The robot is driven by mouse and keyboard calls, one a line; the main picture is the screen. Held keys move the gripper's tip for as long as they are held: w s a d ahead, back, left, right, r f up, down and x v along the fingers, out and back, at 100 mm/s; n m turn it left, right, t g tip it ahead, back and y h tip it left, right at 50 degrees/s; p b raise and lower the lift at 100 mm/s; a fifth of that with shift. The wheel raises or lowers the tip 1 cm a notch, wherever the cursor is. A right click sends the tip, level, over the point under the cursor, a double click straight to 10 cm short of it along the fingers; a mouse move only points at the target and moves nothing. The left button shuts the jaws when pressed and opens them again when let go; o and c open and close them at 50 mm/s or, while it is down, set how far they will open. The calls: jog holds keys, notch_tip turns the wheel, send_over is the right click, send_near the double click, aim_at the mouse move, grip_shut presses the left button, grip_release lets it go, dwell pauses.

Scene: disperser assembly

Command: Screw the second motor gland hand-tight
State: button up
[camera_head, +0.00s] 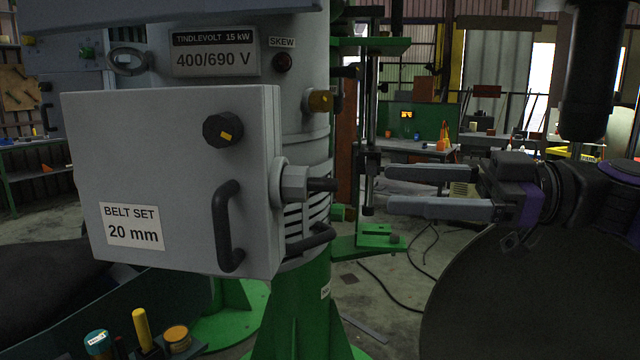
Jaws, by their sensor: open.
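A grey hex gland (294,184) sticks out of the right side of the grey terminal box (160,240), with a short dark stub at its outer end. The frame does not show whether it is tight. A brass-coloured fitting (320,101) sits higher up on the motor body (290,125). My gripper (387,188) is to the right of the hex gland, at about its height. Its two long grey fingers point left, are apart, and hold nothing. A gap shows in the picture between the fingertips and the dark stub.
The box front has a black knob (222,130) and a dark handle (228,226). A dark curved piece (311,241) lies below the gland. A green frame with a vertical rod (371,100) stands behind the fingertips. Small jars and a yellow-handled item (142,328) stand at lower left.

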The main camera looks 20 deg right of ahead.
aim_at(320, 184)
jog(key=x, duration=1)
jog(key=shift+a+f, duration=0.1)
jog(key=shift+a, duration=0.05)
grip_shut()
